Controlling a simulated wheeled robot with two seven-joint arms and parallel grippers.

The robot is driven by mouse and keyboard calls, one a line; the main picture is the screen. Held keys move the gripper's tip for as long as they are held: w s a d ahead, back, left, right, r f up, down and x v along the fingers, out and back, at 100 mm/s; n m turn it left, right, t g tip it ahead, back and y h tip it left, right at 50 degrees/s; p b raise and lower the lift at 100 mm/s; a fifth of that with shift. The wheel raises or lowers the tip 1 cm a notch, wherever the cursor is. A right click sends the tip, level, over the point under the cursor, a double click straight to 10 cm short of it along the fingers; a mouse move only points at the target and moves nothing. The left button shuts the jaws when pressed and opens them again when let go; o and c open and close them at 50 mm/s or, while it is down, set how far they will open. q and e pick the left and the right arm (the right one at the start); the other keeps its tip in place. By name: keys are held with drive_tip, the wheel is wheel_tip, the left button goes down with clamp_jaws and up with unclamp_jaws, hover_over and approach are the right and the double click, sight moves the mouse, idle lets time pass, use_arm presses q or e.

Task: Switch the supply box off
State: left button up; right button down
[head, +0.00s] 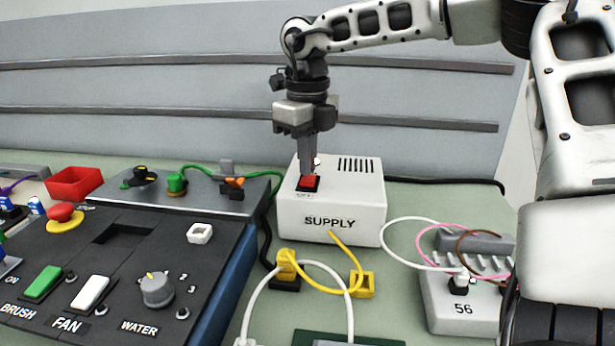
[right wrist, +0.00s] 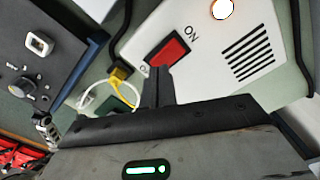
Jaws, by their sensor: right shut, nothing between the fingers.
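The supply box (head: 331,207) is a white box marked SUPPLY, standing on the green table in the middle of the head view. On its top is a red rocker switch (head: 308,183) in a black frame, also seen in the right wrist view (right wrist: 169,51), with ON printed at one end. A round lamp (right wrist: 222,9) near it is lit a pale glow. My right gripper (head: 307,172) points down, shut and empty, its fingertips at the switch; I cannot tell whether they touch it. My left gripper is not in view.
A dark control panel (head: 122,257) with BRUSH, FAN and WATER controls stands at the left. Yellow plugs (head: 287,265) and cables lie in front of the box. A white terminal block (head: 463,308) marked 56 stands at the right. A grey wall is behind.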

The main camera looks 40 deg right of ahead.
sight(307, 181)
drive_tip(key=shift+f+b, duration=0.85)
drive_tip(key=shift+f, duration=0.2)
idle(0.7)
drive_tip(key=shift+r+p, duration=2.75)
drive_tip(key=shift+r, duration=0.8)
